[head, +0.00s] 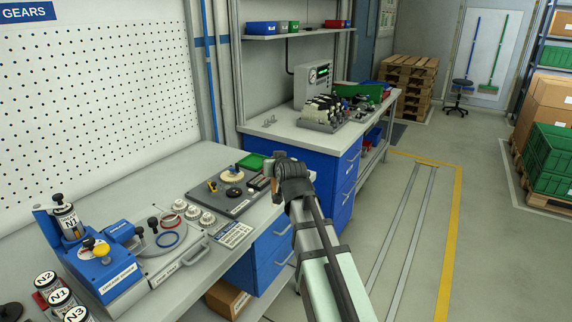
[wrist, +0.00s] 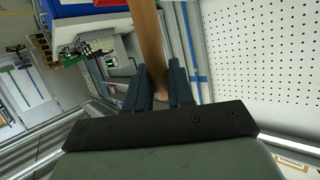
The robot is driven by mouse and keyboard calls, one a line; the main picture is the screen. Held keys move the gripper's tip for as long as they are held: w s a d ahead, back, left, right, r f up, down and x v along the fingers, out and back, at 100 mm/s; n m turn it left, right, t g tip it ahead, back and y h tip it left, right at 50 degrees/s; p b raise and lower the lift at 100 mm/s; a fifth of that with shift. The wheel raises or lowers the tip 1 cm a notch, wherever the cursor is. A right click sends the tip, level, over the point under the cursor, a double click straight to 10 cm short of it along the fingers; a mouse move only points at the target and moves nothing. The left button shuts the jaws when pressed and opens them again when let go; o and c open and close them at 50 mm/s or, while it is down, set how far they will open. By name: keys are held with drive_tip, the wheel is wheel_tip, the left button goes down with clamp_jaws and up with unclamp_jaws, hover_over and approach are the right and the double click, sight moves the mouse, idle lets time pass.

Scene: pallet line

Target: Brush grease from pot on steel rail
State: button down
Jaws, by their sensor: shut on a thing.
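My gripper (head: 279,172) is at the front edge of the near bench, beside a grey board, in the head view. In the wrist view my gripper (wrist: 161,92) is shut on a wooden handle (wrist: 149,45), which runs up out of the top of the picture. I take it for the brush's handle; its bristles do not show. The grease pot cannot be made out with certainty. Two long grey metal strips (head: 396,235) run along the floor, but I cannot tell whether either is the steel rail.
The grey board (head: 236,206) carries a cream disc (head: 232,175) and small parts. A blue fixture (head: 103,268) and labelled weights (head: 60,298) stand at left. A second bench (head: 325,135) holds equipment behind my gripper. Open floor lies right; pallets (head: 408,85) stand at the back.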

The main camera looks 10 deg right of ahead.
drive_tip(key=s+a+r, duration=0.4)
drive_tip(key=s+a, duration=0.2)
drive_tip(key=a, duration=0.9)
drive_tip(key=s+a+r+n+y, duration=0.1)
drive_tip(key=s+a+r, duration=0.35)
drive_tip(key=a, duration=0.95)
drive_tip(key=s+a+r, duration=0.2)
drive_tip(key=s+a, duration=0.6)
drive_tip(key=a, duration=0.7)
drive_tip(key=s+a+f+m+h, duration=0.1)
drive_tip(key=s+a+f, duration=0.1)
drive_tip(key=s+a, duration=0.7)
drive_tip(key=s+a+f, duration=0.1)
drive_tip(key=s+a, duration=0.3)
drive_tip(key=a, duration=0.9)
drive_tip(key=s+a+f+m+h, duration=0.1)
drive_tip(key=s+a+f, duration=0.1)
drive_tip(key=s+a, duration=0.7)
drive_tip(key=shift+w+a+f, duration=0.35)
drive_tip(key=shift+a+f, duration=0.05)
drive_tip(key=shift+f, duration=0.4)
drive_tip(key=shift+w+a+f, duration=0.3)
drive_tip(key=shift+a+f, duration=0.05)
drive_tip(key=shift+f, duration=0.5)
drive_tip(key=shift+w+a+f, duration=0.35)
drive_tip(key=shift+a+f, duration=0.05)
drive_tip(key=shift+f, duration=0.4)
drive_tip(key=shift+r, duration=0.1)
